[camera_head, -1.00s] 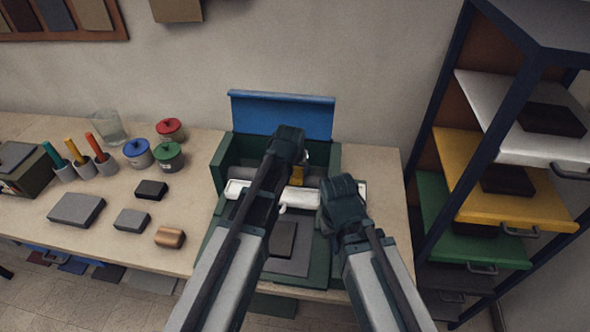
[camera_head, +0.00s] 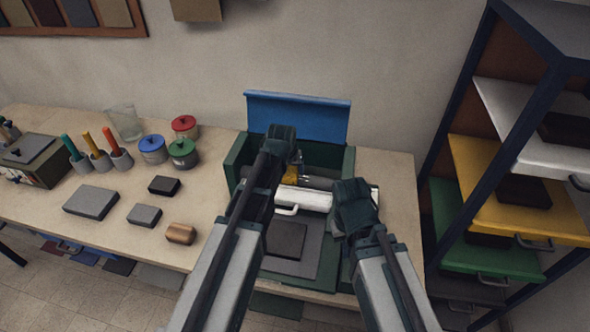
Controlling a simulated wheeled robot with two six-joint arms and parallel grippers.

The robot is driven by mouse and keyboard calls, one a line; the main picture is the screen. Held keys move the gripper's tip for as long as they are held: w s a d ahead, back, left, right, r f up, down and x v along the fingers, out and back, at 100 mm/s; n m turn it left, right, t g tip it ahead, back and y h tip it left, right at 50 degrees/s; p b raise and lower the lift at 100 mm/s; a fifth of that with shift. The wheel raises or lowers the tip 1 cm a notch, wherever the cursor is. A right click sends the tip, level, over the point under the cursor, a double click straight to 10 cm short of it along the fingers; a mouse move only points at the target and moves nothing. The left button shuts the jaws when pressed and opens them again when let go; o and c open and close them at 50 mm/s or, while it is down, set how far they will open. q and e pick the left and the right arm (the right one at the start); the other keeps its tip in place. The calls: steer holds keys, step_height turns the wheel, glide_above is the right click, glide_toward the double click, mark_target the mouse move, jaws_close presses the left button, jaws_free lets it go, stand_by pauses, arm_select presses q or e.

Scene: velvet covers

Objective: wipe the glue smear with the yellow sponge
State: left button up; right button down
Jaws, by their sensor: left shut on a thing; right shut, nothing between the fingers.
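A green box-shaped machine (camera_head: 236,160) with its blue lid (camera_head: 300,120) raised stands at the back of the workbench. A white bar (camera_head: 312,199) with a handle crosses its front. My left gripper (camera_head: 289,162) is over the machine's open interior, shut on the yellow sponge (camera_head: 290,173). The sponge shows only in part, just behind the white bar; I cannot tell whether it touches a surface. My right gripper (camera_head: 352,198) is shut and empty, over the right end of the white bar. I cannot make out the glue smear; my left arm and gripper hide part of the interior.
Left on the bench (camera_head: 120,245) are grey blocks (camera_head: 92,202), a copper-coloured block (camera_head: 181,233), lidded jars (camera_head: 153,149), a glass (camera_head: 125,122) and cups with coloured sticks (camera_head: 99,158). A shelf rack with coloured trays (camera_head: 500,180) stands close on the right.

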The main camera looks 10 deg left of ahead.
arm_select(q)
steer(key=shift+a, duration=1.2)
steer(key=shift+w+a, duration=0.15)
steer(key=shift+a, duration=1.85)
arm_select(e)
steer(key=shift+r, duration=0.1)
arm_select(q)
steer(key=shift+r, duration=0.2)
arm_select(e)
steer(key=shift+r, duration=0.1)
